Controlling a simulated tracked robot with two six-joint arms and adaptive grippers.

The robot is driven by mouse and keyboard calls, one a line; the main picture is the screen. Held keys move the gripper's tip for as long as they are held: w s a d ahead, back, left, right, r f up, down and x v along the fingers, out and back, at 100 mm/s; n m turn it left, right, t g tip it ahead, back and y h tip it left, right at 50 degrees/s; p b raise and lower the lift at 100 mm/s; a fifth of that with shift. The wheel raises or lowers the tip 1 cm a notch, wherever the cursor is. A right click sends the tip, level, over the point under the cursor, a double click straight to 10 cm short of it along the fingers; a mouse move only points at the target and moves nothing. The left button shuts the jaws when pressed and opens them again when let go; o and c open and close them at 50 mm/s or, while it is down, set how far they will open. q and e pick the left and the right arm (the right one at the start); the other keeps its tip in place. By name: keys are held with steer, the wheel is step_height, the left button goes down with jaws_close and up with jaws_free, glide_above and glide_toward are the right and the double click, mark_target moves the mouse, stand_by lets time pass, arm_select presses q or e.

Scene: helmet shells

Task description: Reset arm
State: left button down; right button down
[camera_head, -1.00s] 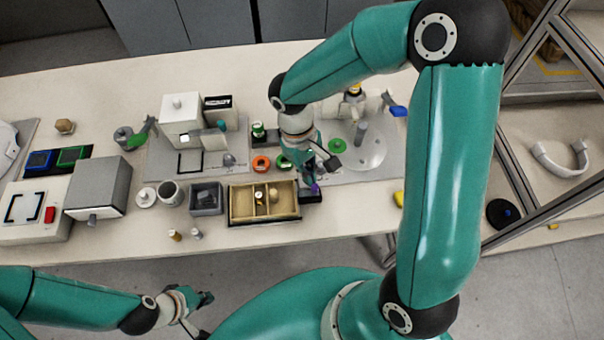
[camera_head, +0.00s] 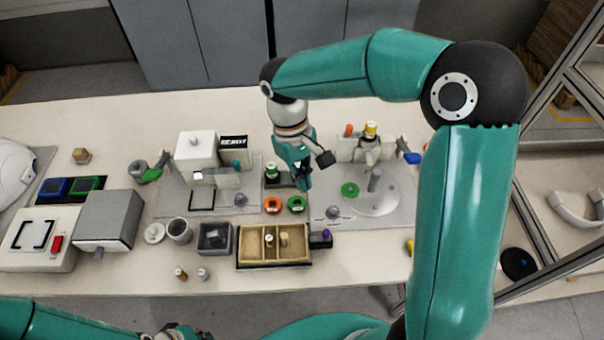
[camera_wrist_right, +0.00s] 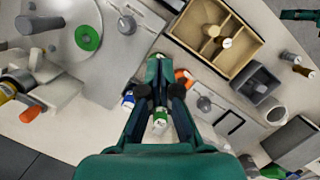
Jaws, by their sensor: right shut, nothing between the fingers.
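My right gripper (camera_head: 303,184) hangs above the table, behind the tan compartment tray (camera_head: 272,263) and close to the orange ring (camera_head: 272,205) and green ring (camera_head: 297,204). Its fingers are shut with nothing between them. In the right wrist view my right gripper (camera_wrist_right: 160,95) points down near a small white and green item (camera_wrist_right: 160,122), apparently on the table beyond the fingers. My left gripper (camera_head: 172,333) is cut by the bottom edge, and its fingers are hard to make out.
A grey plate with a round disc (camera_head: 385,192) and a green ring (camera_head: 350,190) lies to the right. A purple-topped item (camera_head: 327,235) stands beside the tray. A white box (camera_head: 196,152) and a grey box (camera_head: 108,222) stand left. The table's front strip is mostly clear.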

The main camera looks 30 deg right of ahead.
steer(key=shift+r, duration=0.6)
steer(key=shift+w, duration=0.1)
